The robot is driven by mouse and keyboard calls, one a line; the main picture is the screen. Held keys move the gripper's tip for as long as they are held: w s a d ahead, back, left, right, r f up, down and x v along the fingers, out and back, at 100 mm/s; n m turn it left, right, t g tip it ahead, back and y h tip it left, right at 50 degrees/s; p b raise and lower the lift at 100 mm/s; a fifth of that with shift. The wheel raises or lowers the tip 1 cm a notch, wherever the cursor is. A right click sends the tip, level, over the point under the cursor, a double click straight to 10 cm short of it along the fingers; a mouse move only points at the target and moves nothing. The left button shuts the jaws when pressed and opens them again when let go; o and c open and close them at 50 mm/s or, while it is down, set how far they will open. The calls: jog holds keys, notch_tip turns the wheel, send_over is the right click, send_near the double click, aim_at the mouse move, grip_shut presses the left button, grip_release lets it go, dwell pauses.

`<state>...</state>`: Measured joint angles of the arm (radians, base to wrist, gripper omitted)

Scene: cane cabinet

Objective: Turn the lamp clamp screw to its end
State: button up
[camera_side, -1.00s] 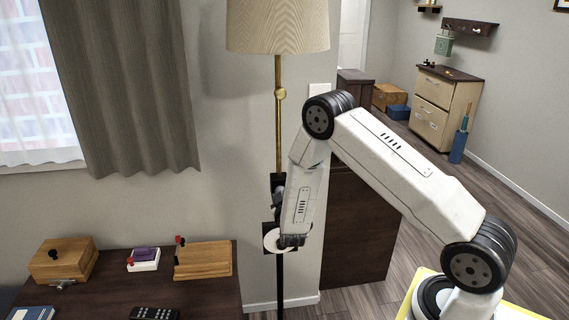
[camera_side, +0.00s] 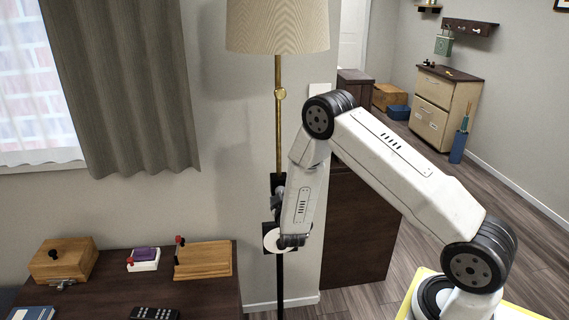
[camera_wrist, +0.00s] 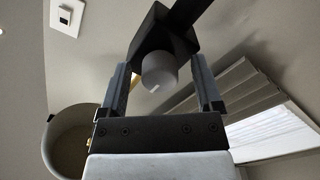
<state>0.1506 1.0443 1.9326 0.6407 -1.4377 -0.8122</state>
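The clamp is a dark block (camera_wrist: 157,38) on the lamp's pole, at the top of the wrist view. Its light grey round screw (camera_wrist: 160,76) faces me and has a small pale mark on its end. My gripper (camera_wrist: 160,72) has one finger on each side of the screw, with visible gaps, so it is open around it and not touching. In the side view the lamp (camera_side: 279,130) stands upright with a brass upper pole. My arm's end covers part of the dark clamp (camera_side: 277,181), and the screw cannot be made out there.
The beige lampshade (camera_side: 278,27) is above my arm and also shows in the wrist view (camera_wrist: 68,148). A dark table (camera_side: 100,296) with wooden boxes stands at left. A curtain (camera_side: 125,85) hangs behind it. A dark panel (camera_side: 355,235) stands behind my arm.

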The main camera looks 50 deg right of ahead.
jog(key=shift+s+a, duration=0.1)
jog(key=v, duration=0.7)
jog(key=shift+s+a, duration=0.2)
jog(key=shift+s, duration=0.05)
jog(key=shift+w+r, duration=0.1)
dwell(0.3)
jog(key=s+a+r+g+y, duration=0.1)
jog(key=a+r+g+y, duration=0.3)
jog(key=a+y, duration=0.65)
jog(key=s+a+r+g+y, duration=0.2)
jog(key=s+g, duration=0.4)
jog(key=s, duration=0.9)
jog(key=shift+r+n, duration=0.4)
jog(key=shift+r, duration=0.2)
